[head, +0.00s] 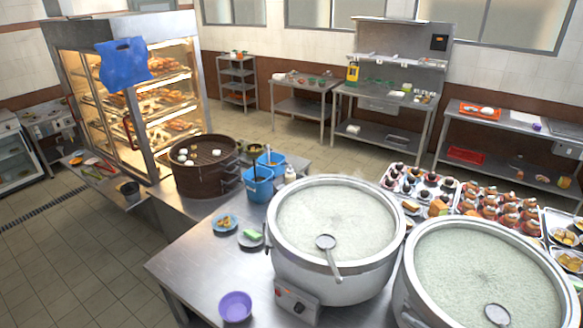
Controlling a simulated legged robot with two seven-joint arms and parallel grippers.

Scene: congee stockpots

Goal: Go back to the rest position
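Neither of my grippers nor my arms shows in the head view. A large grey stockpot (330,272) of pale congee stands on the steel counter (190,270), with a ladle (329,252) resting in it. A second congee stockpot (410,300) stands at the lower right, partly cut off by the frame, with another ladle (497,313) in it. A purple bowl (235,307) sits on the counter near its front edge.
A round bamboo steamer (205,180), blue containers (259,187) and small plates (225,224) stand left of the pots. Trays of food (440,187) lie behind them. A lit glass display cabinet (130,100) stands at the back left. The tiled floor (70,255) at left is clear.

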